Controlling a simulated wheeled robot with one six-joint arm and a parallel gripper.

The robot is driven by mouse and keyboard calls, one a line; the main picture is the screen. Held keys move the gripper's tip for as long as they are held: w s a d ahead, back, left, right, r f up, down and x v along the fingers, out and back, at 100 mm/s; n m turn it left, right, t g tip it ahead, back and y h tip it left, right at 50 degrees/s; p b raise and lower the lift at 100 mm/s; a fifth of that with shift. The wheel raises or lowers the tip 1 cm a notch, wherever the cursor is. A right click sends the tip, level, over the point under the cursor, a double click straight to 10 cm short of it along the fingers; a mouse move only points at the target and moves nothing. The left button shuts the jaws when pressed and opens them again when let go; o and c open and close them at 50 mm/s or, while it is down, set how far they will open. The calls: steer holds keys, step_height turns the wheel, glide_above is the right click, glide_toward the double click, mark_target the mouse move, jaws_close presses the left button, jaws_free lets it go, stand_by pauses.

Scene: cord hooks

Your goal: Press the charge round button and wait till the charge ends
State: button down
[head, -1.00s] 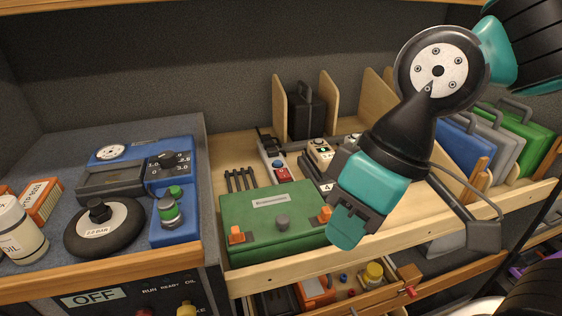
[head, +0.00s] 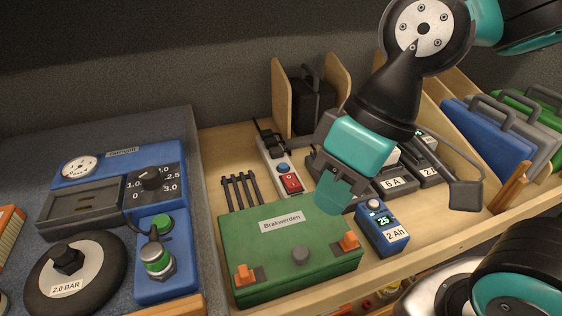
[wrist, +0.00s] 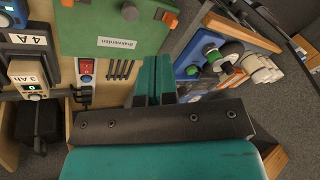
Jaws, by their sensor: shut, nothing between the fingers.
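A power strip (head: 268,150) lies behind the green case, with a round blue button (head: 284,168) and a red switch (head: 291,183). The red switch also shows in the wrist view (wrist: 85,66). A grey charger labelled 6 A (head: 393,184) sits to the right, partly hidden by my arm. A blue 2 Ah battery (head: 388,238) stands in front of it, its display reading 25. In the wrist view a 3 Ah battery (wrist: 27,76) sits by a charger labelled 4A (wrist: 28,39).
The green case (head: 290,262) with orange latches stands at the bench front. Wooden dividers hold upright cases (head: 480,130) at right.

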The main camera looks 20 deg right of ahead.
steer(key=shift+w, duration=0.1)
steer(key=m+t+y+p, duration=0.25)
steer(key=m+t, duration=0.45)
steer(key=m, duration=1.9)
glide_above(283, 167)
step_height(283, 167, down, 9)
steer(key=shift+h+p, duration=0.35)
steer(key=shift+p, duration=0.05)
step_height(283, 167, down, 7)
steer(key=b, duration=0.6)
steer(key=shift+r+b, duration=0.1)
steer(key=shift+b, duration=0.25)
steer(key=shift+f+b, duration=0.5)
steer(key=shift+f, duration=0.45)
steer(key=shift+f, duration=0.1)
